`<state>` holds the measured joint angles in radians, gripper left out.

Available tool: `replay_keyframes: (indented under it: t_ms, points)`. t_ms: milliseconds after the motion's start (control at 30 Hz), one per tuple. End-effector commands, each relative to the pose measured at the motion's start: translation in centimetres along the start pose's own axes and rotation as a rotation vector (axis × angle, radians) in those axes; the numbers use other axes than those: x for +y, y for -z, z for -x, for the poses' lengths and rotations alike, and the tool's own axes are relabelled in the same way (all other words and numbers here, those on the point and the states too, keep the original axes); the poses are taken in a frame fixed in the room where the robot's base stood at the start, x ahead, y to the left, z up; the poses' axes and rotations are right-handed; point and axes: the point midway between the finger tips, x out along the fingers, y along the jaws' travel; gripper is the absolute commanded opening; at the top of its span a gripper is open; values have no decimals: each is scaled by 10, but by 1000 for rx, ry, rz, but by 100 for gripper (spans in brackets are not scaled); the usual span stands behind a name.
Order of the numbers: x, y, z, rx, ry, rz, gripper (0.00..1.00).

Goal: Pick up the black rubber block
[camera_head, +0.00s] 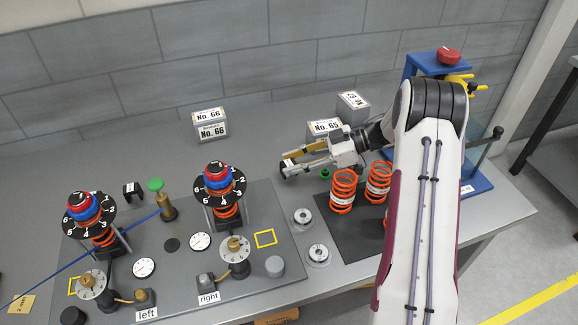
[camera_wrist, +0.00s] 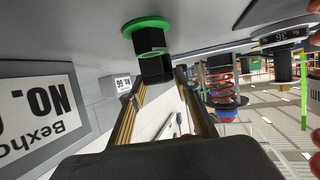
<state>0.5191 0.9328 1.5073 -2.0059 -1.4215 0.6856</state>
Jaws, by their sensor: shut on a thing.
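My gripper (camera_head: 287,168) is shut, its brass-coloured fingers pointing left above the grey table. A small dark block (camera_head: 289,164), apparently the black rubber block, is between its fingertips. In the wrist view the black block (camera_wrist: 156,69) shows between the ends of the two fingers. Part of it is hidden by the fingers. In that view a black piece with a green rim (camera_wrist: 147,27) appears just beyond the block. I cannot tell if they touch. A small green-topped piece (camera_head: 325,174) is on the table below my gripper in the head view.
Labelled grey boxes No. 66 (camera_head: 211,124) and No. 65 (camera_head: 324,128) stand behind. Orange springs (camera_head: 343,190) stand on a dark mat to the right. The fixture plate (camera_head: 180,262) with two spring assemblies is at left. A blue press frame (camera_head: 430,62) stands at back right.

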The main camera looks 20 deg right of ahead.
Motion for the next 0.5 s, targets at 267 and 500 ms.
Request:
replay_keyframes:
  t_ms: [267,500]
  points:
    - [0,3,1,0,0,1,10]
    - [0,21,9,-1,-1,3,10]
